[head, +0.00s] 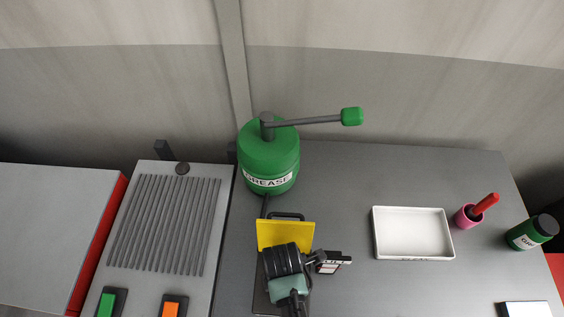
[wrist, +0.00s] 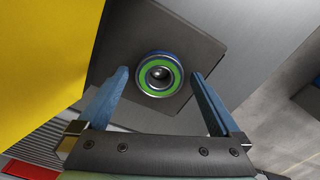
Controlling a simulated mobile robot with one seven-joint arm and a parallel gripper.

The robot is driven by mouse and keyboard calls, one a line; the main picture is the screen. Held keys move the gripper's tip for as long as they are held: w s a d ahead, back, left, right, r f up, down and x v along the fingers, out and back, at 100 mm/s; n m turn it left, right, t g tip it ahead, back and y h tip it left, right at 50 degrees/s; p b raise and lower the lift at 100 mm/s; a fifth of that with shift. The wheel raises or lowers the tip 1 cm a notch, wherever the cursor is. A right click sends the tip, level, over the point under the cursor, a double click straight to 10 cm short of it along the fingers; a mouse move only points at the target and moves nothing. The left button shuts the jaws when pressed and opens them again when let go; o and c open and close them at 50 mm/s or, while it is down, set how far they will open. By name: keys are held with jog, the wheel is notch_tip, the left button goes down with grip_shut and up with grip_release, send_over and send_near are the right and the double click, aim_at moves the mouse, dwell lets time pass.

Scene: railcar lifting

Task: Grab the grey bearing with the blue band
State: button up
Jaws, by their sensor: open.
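The bearing (wrist: 146,76) shows in the wrist view as a round ring with a bright green face, a dark centre and some blue along its far rim. It sits on a dark square plate (wrist: 200,42). My gripper (wrist: 159,73) is open, with one blue finger on each side of the bearing and a visible gap at both. I cannot tell how far the fingertips are above the plate. In the head view my arm hides the bearing, and part of the dark plate (head: 262,300) shows below the yellow panel.
A yellow panel (wrist: 40,60) stands close on the left in the wrist view. In the head view, a green grease pump (head: 268,160) stands behind it. A white tray (head: 412,233), a pink cup (head: 465,217) and a green bottle (head: 525,236) are to the right.

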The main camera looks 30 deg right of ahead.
jog(key=c, duration=1.6)
jog(key=shift+r, duration=0.2)
